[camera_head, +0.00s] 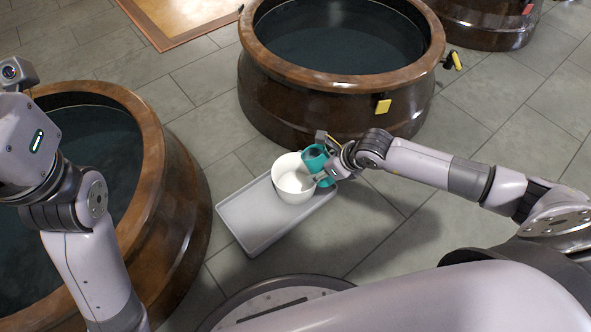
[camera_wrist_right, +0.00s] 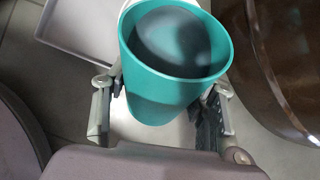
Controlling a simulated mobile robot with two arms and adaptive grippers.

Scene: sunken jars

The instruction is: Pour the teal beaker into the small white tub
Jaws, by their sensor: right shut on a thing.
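The teal beaker (camera_head: 315,158) is held in my right gripper (camera_head: 328,174) beside and over the right rim of the small white tub (camera_head: 292,180). In the right wrist view the teal beaker (camera_wrist_right: 165,88) sits between the two fingers of my right gripper (camera_wrist_right: 160,112), with dark contents inside. The beaker looks tilted in the head view; whether anything is flowing out cannot be seen. The white tub stands on a grey tray (camera_head: 240,222) and its inside looks pale. My left arm comes in at the left; its gripper's fingers are not in view.
A large dark jar with a brown rim (camera_head: 262,62) stands behind the tray, with a yellow tag (camera_head: 383,106) on it. Another large jar (camera_head: 178,185) stands left of the tray. Tiled floor (camera_head: 400,205) is clear to the right.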

